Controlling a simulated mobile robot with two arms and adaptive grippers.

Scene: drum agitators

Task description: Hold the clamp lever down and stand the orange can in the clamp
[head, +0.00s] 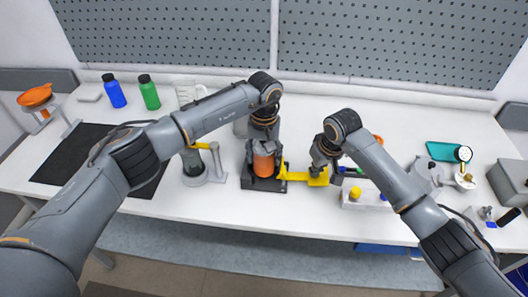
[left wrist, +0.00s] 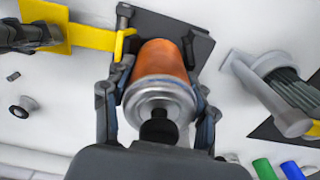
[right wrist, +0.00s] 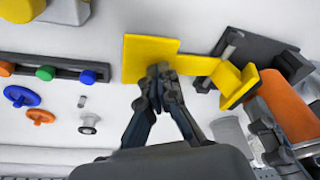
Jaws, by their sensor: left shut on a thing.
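The orange can (head: 263,166) is upright in my left gripper (left wrist: 155,92), whose fingers are closed on its two sides near the silver top end. The can stands over the dark base of the clamp (head: 262,186), beside the yellow jaw (right wrist: 238,84); I cannot tell whether its bottom touches the base. The yellow clamp lever (head: 298,177) reaches right from the clamp and ends in a flat square plate (right wrist: 140,50). My right gripper (right wrist: 158,72) has its fingertips together at this plate, seemingly on top of it; exact contact is unclear.
A grey stand with a dark glass vessel (head: 196,168) is left of the clamp. A grey rack with coloured knobs (head: 366,194) stands right of the lever. Blue (head: 114,91) and green (head: 149,92) bottles are at the back left. The table front before the clamp is clear.

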